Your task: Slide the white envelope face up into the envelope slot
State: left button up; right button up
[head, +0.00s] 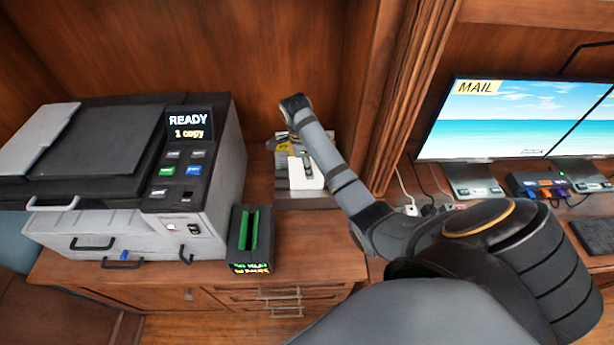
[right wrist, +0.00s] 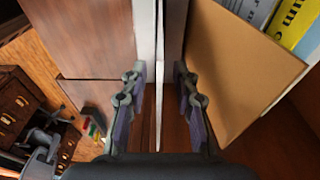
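In the right wrist view a thin white sheet edge (right wrist: 158,95), likely the white envelope seen edge-on, stands upright between the fingers of my right gripper (right wrist: 159,78). The fingers are apart, with a gap on each side of it. In the head view this gripper (head: 303,163) points down over a small holder with a white piece (head: 296,178) in it; the arm partly covers it. A black box with a bright green slot (head: 249,230) stands left of the holder; its label is too small to read. My left gripper is not in view.
A grey and black copier (head: 190,170) reading "READY 1 copy" stands left of the black box. A tan panel (right wrist: 235,70) stands close to the right finger. A wooden post (head: 405,100) rises right of my forearm, with a "MAIL" monitor (head: 500,115) beyond.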

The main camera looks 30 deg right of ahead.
jog(key=shift+f, duration=0.2)
dwell(0.4)
grip_shut()
